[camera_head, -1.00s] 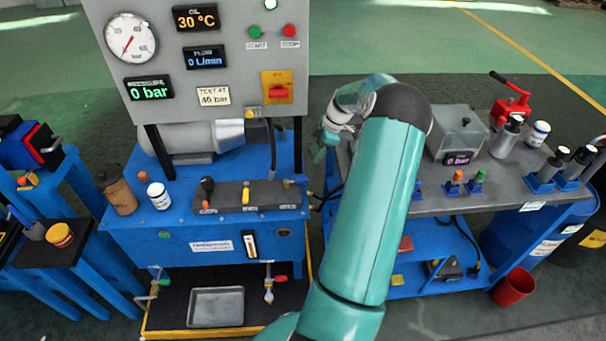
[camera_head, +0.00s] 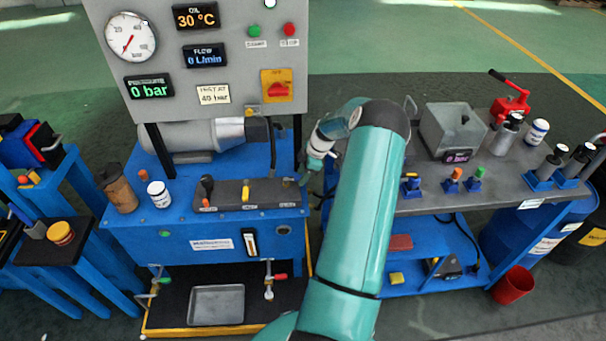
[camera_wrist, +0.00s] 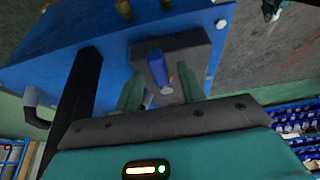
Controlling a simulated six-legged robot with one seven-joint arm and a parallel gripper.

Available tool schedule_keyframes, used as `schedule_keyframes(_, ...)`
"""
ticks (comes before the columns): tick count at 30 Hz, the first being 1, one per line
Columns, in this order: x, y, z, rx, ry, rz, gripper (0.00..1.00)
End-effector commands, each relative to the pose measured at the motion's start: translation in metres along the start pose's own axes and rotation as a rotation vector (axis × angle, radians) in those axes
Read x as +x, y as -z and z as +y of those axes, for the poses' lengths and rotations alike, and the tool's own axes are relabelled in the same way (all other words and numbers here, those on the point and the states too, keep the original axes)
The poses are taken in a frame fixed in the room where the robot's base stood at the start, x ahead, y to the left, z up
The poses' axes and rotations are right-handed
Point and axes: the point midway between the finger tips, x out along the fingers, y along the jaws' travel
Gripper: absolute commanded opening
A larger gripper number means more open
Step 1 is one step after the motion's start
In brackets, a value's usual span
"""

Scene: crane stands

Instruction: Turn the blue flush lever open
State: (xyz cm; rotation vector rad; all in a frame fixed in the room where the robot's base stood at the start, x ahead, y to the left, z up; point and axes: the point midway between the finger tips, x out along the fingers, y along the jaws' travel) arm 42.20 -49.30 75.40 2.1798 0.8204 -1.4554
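In the wrist view, a blue lever (camera_wrist: 157,70) stands on a dark grey block (camera_wrist: 195,55) on a blue surface. My gripper (camera_wrist: 160,88) is open, with one green finger on each side of the lever in that view. I cannot tell whether either finger touches it. In the head view, my gripper (camera_head: 303,181) is at the right end of the blue bench (camera_head: 180,240), beside the grey valve plate (camera_head: 225,196). The blue lever cannot be made out there. A black lever (camera_head: 207,186) and a yellow lever (camera_head: 245,192) stand on the plate.
A grey gauge panel (camera_head: 235,100) rises behind the bench; its pressure display reads 0 bar. A brown bottle (camera_head: 117,188) and a white jar (camera_head: 159,195) stand on the bench's left. A cart with a grey top (camera_head: 440,203) stands to the right, carrying a clear box (camera_head: 452,130).

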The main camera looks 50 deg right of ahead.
Motion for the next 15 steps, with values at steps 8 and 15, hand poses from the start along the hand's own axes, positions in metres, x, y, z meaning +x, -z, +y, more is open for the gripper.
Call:
schedule_keyframes(8,-0.0002,0.0001,-0.0003,0.0,0.001,0.0,0.0)
schedule_keyframes(15,-0.0003,0.0,-0.0009,0.007,-0.002,0.0,0.0)
